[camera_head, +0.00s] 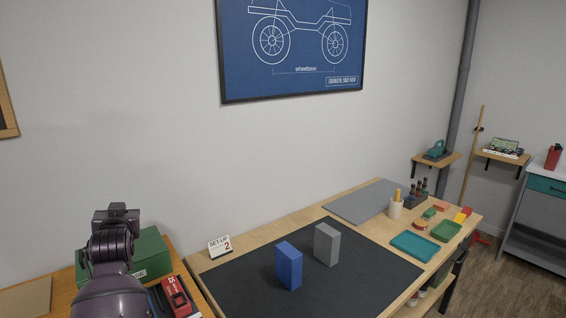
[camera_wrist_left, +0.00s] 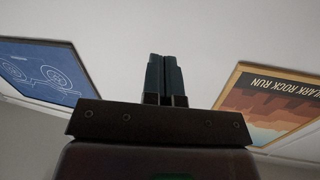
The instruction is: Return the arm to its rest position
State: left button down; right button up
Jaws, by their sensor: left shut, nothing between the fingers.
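My left arm rises at the lower left of the head view, with its wrist (camera_head: 112,238) in front of a green box. The fingers of my left gripper are not clear in the head view. In the left wrist view my left gripper (camera_wrist_left: 166,62) points up toward the ceiling, its two dark fingers together and empty. My right gripper is in neither view.
A blue block (camera_head: 288,266) and a grey block (camera_head: 327,244) stand upright on the black mat (camera_head: 390,272). A "SET-UP 2" card (camera_head: 219,246) stands at the mat's left. The green box (camera_head: 152,254) and a red box (camera_head: 177,297) are close to my left arm. Teal tray (camera_head: 415,246) at right.

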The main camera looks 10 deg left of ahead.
pick_arm(q)
jog(key=s+d+f+m+t+h, duration=0.1)
jog(key=s+d+f+m+h, duration=0.25)
jog(key=d+f, duration=0.6)
jog(key=s+d+f+m+t+h, duration=0.1)
jog(key=s+d+f+m+h, duration=0.1)
jog(key=s+d+f+h, duration=0.55)
jog(key=s+d+f+g, duration=0.2)
jog(key=s+d+f, duration=0.1)
jog(key=s+f, duration=0.5)
jog(key=s+d+f+g+b, duration=0.1)
jog(key=s+d+f, duration=0.3)
jog(key=s+f, duration=0.4)
notch_tip(320, 180, down, 2)
jog(key=shift+s+d+m+g+y+b, duration=0.15)
jog(key=shift+s+m+g+y+b, duration=0.15)
jog(key=shift+m+g+y, duration=0.25)
